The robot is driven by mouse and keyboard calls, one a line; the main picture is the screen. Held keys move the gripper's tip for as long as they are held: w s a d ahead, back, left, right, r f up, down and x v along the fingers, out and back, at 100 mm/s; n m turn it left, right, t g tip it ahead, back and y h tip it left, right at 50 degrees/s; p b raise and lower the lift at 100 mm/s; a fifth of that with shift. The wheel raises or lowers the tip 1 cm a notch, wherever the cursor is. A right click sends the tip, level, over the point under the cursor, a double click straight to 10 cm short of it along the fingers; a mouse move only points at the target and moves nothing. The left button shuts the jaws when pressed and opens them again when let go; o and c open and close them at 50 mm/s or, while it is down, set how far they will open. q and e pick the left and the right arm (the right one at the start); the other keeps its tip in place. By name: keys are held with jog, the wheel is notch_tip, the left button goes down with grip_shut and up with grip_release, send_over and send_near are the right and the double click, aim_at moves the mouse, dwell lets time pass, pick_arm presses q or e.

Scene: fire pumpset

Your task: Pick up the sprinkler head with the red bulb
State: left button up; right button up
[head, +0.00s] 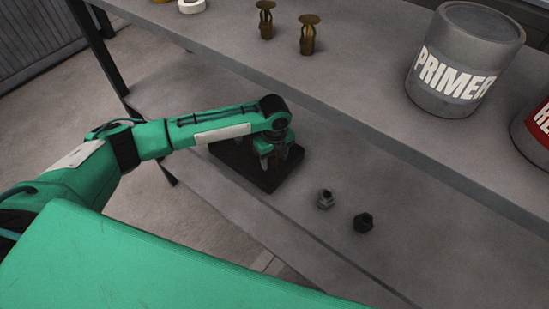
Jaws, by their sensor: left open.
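My left gripper (280,160) points down over a black tray (232,162) on the lower shelf. Its fingers are open. Something small and brownish shows between or just behind the fingers, but the gripper and wrist mostly hide it, so I cannot tell what it is. Two brass-coloured sprinkler heads stand upright on the upper shelf, one at the left (265,20) and one to its right (307,35). No red bulb can be made out on either at this size. My right gripper is not in view.
The upper shelf (350,90) overhangs behind my left gripper.

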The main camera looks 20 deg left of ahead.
pick_arm(q)
jog(key=shift+f, duration=0.1)
jog(key=c, duration=1)
jog(key=shift+c, duration=0.2)
